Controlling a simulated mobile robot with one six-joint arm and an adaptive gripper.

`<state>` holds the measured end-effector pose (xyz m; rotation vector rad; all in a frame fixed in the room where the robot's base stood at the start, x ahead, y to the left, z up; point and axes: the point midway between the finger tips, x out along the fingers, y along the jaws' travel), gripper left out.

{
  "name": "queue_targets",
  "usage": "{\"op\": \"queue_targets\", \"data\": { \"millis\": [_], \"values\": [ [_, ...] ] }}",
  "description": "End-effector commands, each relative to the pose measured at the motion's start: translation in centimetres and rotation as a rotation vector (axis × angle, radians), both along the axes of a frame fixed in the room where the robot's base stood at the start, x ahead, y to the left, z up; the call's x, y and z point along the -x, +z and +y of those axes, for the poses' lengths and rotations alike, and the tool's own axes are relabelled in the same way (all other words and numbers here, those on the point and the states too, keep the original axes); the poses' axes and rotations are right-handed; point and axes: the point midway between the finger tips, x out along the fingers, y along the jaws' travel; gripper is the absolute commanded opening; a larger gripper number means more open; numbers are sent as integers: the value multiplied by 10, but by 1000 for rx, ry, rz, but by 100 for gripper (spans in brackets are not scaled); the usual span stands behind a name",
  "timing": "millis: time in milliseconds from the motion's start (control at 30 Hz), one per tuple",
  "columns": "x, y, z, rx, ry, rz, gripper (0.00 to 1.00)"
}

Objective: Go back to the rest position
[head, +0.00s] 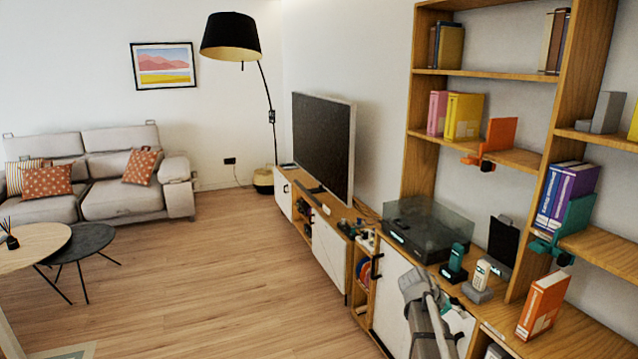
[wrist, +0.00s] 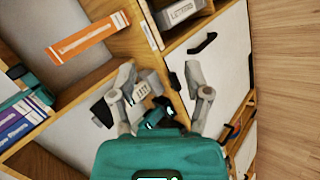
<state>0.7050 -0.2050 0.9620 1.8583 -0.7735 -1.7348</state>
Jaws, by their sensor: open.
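My gripper (wrist: 160,78) is open in the wrist view, its two grey fingers spread apart with nothing held between them. Behind the gap between the fingers are a grey handset on its base (wrist: 142,90) and a dark teal handset (wrist: 158,114); touching cannot be judged from this view. In the head view my grey arm (head: 432,318) reaches over the low cabinet at the lower right. The gripper's fingertips are not clear there.
An orange book (head: 542,305) stands on the cabinet top, right of the grey phone (head: 482,278) and teal phone (head: 455,264). A turntable (head: 425,232) sits behind. The bookcase (head: 563,110) rises at right. The wooden floor (head: 215,270) is clear left of the cabinet.

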Motion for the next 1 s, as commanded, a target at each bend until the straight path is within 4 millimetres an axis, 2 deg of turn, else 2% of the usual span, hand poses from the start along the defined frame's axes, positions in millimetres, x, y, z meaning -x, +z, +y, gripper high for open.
{"op": "queue_targets", "data": {
  "millis": [33, 300, 500, 600, 700, 1000],
  "values": [
    [21, -7, 19, -61, 6, 0, 63],
    [93, -37, 110, -401, 28, 18, 63],
    [141, -47, 170, -620, 48, 45, 63],
    [157, -48, 189, -694, 56, 55, 63],
    [165, -48, 200, -737, 59, 63, 63],
    [168, -48, 205, -758, 62, 67, 63]
  ]
}}
